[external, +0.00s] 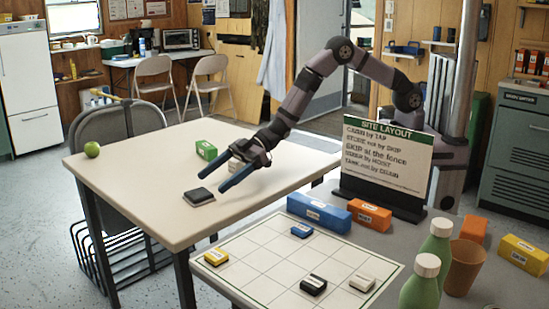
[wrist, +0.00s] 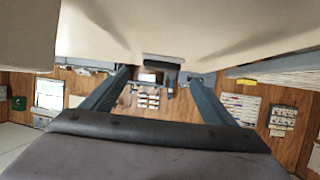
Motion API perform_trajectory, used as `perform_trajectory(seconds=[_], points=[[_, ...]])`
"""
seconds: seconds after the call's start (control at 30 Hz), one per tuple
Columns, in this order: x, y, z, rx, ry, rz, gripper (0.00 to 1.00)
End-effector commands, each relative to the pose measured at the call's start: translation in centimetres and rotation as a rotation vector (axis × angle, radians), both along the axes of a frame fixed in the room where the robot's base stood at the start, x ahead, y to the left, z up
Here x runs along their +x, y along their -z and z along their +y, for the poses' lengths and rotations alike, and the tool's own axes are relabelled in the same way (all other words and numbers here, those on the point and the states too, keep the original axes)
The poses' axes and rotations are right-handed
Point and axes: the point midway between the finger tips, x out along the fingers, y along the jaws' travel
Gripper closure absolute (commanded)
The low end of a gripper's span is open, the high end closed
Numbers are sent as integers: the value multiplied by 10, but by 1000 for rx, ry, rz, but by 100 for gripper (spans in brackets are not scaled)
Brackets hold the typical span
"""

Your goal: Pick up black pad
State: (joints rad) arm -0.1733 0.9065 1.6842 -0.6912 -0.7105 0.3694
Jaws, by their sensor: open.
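The black pad (external: 199,197) lies flat on the cream table (external: 130,170), near its front edge. My gripper (external: 213,183) is low over the table, just beside and right of the pad, with its two blue fingers spread and pointing toward it. The fingers hold nothing. In the wrist view my gripper (wrist: 161,77) is open, and a dark flat shape (wrist: 163,59), apparently the pad, shows between and beyond the fingertips. I cannot tell the exact gap between fingers and pad.
A green block (external: 206,150) stands behind my gripper, with a white item partly hidden by it. A gridded board (external: 270,262) with small labelled blocks is in front, beside a site layout sign (external: 386,155).

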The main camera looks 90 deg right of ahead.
Motion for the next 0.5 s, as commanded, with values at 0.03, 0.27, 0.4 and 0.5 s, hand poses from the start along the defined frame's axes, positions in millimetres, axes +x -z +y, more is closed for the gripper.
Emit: perform_trajectory(seconds=[0.03, 0.27, 0.4, 0.5], points=[[0, 0, 0, 1, 0, 1, 20], [8, 5, 6, 1, 0, 1, 20], [19, 11, 15, 1, 0, 1, 20], [26, 16, 21, 1, 0, -1, 20]])
